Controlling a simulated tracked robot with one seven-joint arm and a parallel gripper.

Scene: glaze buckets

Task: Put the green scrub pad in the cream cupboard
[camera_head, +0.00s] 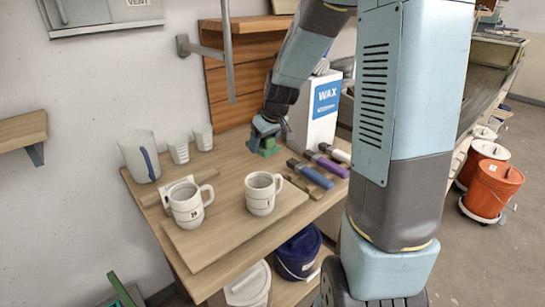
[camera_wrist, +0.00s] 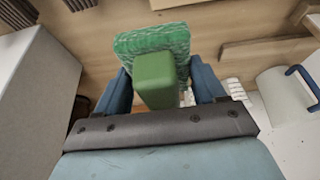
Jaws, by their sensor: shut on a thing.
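The green scrub pad (camera_wrist: 152,42) has a textured pad face and a plain green block handle. In the wrist view it sits between the two blue fingers of my gripper (camera_wrist: 160,88), which is shut on the block. In the head view my gripper (camera_head: 263,134) is low over the back of the wooden table, beside the wax box, and the green pad (camera_head: 268,147) shows just below it. I cannot tell whether the pad touches the table.
A white wax box (camera_head: 316,115) stands close to my gripper's right. Blue and purple handled tools (camera_head: 310,174) lie in front. Two white mugs (camera_head: 188,203) stand on a board (camera_head: 233,232). A white pitcher (camera_head: 139,155) and small cups stand at the left. Orange buckets (camera_head: 490,190) are on the floor.

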